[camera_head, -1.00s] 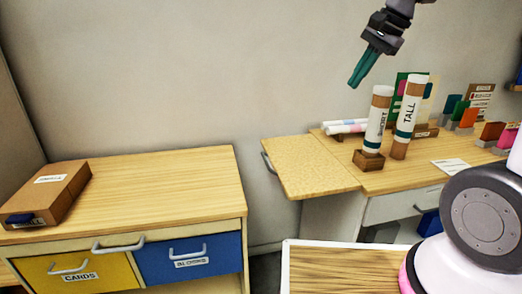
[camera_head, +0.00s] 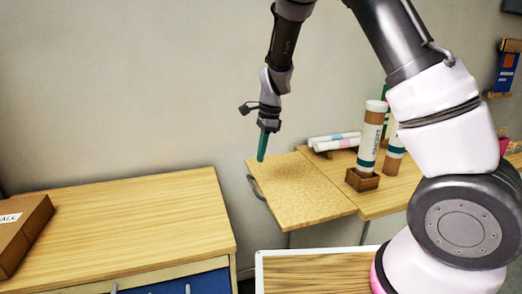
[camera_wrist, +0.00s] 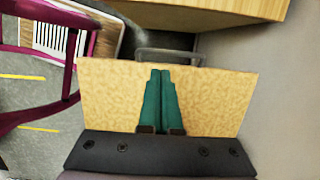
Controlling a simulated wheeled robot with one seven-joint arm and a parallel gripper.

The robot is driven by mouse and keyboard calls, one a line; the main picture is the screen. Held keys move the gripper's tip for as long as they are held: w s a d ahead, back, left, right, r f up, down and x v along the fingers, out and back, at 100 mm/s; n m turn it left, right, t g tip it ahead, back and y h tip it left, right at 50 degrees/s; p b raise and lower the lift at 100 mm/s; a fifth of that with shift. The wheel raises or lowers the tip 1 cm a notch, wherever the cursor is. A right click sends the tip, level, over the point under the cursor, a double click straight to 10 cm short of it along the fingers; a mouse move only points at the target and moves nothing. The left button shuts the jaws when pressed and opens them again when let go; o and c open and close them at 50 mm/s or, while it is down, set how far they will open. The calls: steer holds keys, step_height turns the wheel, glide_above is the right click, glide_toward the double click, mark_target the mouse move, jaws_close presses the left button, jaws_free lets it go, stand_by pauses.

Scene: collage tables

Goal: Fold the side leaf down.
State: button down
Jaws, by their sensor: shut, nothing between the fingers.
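The side leaf (camera_head: 305,193) is a speckled light-wood panel. It stands out level from the left end of the right-hand table. A grey bar handle (camera_head: 256,187) is on its left edge. My gripper (camera_head: 262,158) points down above the leaf's far left part, with its green fingers shut and empty. In the wrist view the shut fingers (camera_wrist: 160,75) are over the leaf (camera_wrist: 215,95), pointing toward the grey handle (camera_wrist: 170,52) beyond its edge. I cannot tell whether the fingers touch the leaf.
A cabinet (camera_head: 130,215) with a brown box (camera_head: 20,232) stands left, across a gap from the leaf. A standing tube (camera_head: 371,135) in a wooden holder (camera_head: 362,180) and rolled papers (camera_head: 335,141) are near the leaf's right side. A magenta frame (camera_wrist: 75,50) shows in the wrist view.

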step_height(320, 180, down, 10)
steer(key=a, duration=0.1)
steer(key=shift+s+a+r, duration=0.2)
steer(key=shift+s+a, duration=0.05)
steer(key=shift+a, duration=0.05)
steer(key=shift+f, duration=0.1)
steer(key=shift+f, duration=0.25)
steer(key=d+f+t+h, duration=0.1)
steer(key=d+f+h, duration=0.15)
steer(key=f, duration=0.85)
steer(key=d+f+t+h, duration=0.15)
steer(key=f+h, duration=0.25)
steer(key=f, duration=0.8)
steer(key=w+d+f+h, duration=0.1)
steer(key=w+d+f, duration=0.2)
steer(key=d+f, duration=0.2)
steer(key=w+d+f+h, duration=0.1)
steer(key=w+d+f, duration=0.2)
steer(key=d, duration=0.8)
step_height(320, 180, down, 3)
steer(key=shift+d+r, duration=0.2)
steer(key=shift+d, duration=0.2)
